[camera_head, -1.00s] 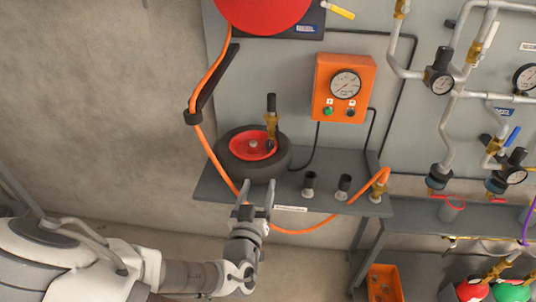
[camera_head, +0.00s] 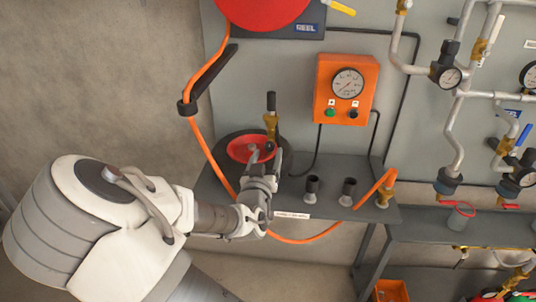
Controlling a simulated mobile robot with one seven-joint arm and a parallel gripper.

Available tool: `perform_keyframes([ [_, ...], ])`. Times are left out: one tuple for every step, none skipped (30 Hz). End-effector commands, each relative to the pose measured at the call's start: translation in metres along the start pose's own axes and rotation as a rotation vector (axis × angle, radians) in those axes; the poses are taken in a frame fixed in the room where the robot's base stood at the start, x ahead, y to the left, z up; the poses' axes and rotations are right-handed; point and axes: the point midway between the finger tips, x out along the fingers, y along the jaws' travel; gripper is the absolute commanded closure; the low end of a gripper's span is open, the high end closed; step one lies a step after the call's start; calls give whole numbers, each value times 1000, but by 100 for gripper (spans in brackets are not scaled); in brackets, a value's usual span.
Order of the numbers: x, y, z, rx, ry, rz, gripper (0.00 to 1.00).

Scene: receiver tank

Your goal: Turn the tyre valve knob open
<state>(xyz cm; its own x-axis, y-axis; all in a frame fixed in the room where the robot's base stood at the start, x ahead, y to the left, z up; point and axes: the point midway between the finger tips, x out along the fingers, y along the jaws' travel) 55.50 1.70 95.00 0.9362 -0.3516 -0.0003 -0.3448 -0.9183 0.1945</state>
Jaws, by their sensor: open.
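The tyre (camera_head: 226,146) with its red rim (camera_head: 240,148) lies on the grey shelf, partly hidden behind my gripper. A brass valve fitting (camera_head: 271,122) with a dark upright handle (camera_head: 271,101) stands at the tyre's right side. My gripper (camera_head: 265,156) is open at the front right of the tyre, its fingers just below the brass fitting. Whether a finger touches the fitting or a small knob there cannot be told, as the gripper covers that spot.
An orange hose (camera_head: 205,150) runs down the left and loops in front of the shelf (camera_head: 328,206) to a brass coupling (camera_head: 384,196). Two dark cups (camera_head: 348,192) stand right of my gripper. An orange gauge box (camera_head: 346,90) hangs on the wall behind.

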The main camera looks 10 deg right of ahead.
Motion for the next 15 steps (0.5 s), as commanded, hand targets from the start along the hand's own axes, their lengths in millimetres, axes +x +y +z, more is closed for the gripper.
perform_keyframes([
  [7, 0, 1, 0, 1, 2, 34],
  [10, 0, 1, 1, 2, 1, 34],
  [14, 0, 1, 1, 1, 1, 34],
  [16, 0, 1, 0, 0, 1, 34],
  [18, 0, 1, 0, 0, 1, 34],
  [20, 0, 1, 0, 0, 0, 34],
  [21, 0, 0, 0, 0, 0, 34],
  [21, 0, 0, 0, 0, 0, 34],
  [22, 0, 0, 0, 0, -1, 34],
  [22, 0, 0, 0, 0, -1, 34],
  [22, 0, 0, 0, 0, -1, 34],
  [22, 0, 0, 0, 0, -1, 34],
  [22, 0, 0, 0, 0, -1, 34],
  [22, 0, 0, 0, 0, -1, 34],
  [22, 0, 0, 0, 0, -1, 34],
])
